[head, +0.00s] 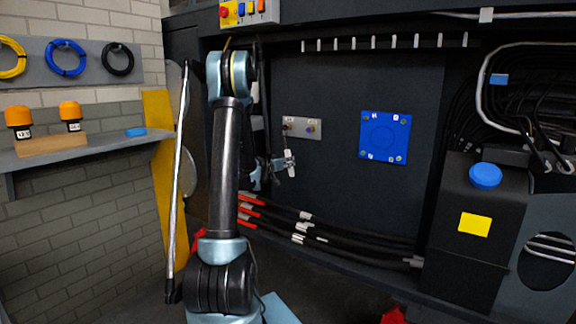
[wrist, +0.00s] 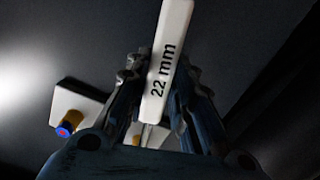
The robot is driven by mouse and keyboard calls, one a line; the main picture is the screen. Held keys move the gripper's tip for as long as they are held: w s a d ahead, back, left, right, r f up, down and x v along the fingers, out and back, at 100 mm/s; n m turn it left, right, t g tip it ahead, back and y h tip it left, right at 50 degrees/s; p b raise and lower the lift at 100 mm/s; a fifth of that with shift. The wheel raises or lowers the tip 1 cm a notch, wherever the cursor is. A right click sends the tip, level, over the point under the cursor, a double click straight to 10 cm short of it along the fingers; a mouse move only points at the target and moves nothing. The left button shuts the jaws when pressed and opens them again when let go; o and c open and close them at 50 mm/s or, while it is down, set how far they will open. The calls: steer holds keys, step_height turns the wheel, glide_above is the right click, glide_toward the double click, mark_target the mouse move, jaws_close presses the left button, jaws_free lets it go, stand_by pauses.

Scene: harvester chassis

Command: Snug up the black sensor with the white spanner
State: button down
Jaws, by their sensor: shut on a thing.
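My gripper (head: 279,164) is shut on the white spanner (wrist: 165,62), marked "22 mm". The spanner stands up between the fingers in the wrist view (wrist: 158,95), and a small pale part of it shows at the gripper in the head view. A light mounting plate (head: 301,128) with two small fittings is on the dark wall, just above my gripper. In the wrist view the plate (wrist: 78,104) lies behind the fingers, with a blue and orange fitting (wrist: 69,124) at its left. I cannot make out the black sensor; the spanner and fingers cover part of the plate. The spanner appears apart from the visible fitting.
A blue square panel (head: 384,137) is right of the plate. Black hoses (head: 330,235) with red ends run below. A black tank (head: 474,235) with a blue cap stands at right. A shelf (head: 85,152) with orange beacons is at left.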

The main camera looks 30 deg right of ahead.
steer(key=shift+w+a+f+m, duration=0.15)
steer(key=shift+w+a+m, duration=0.2)
steer(key=shift+w, duration=0.25)
steer(key=shift+w+a+f+m+t, duration=0.15)
steer(key=shift+w+a+m, duration=0.1)
steer(key=shift+w+m, duration=0.35)
steer(key=shift+w+a+m+t, duration=0.15)
steer(key=shift+w+a+m, duration=0.15)
steer(key=shift+w, duration=0.45)
steer(key=shift+w, duration=0.15)
steer(key=shift+s, duration=0.25)
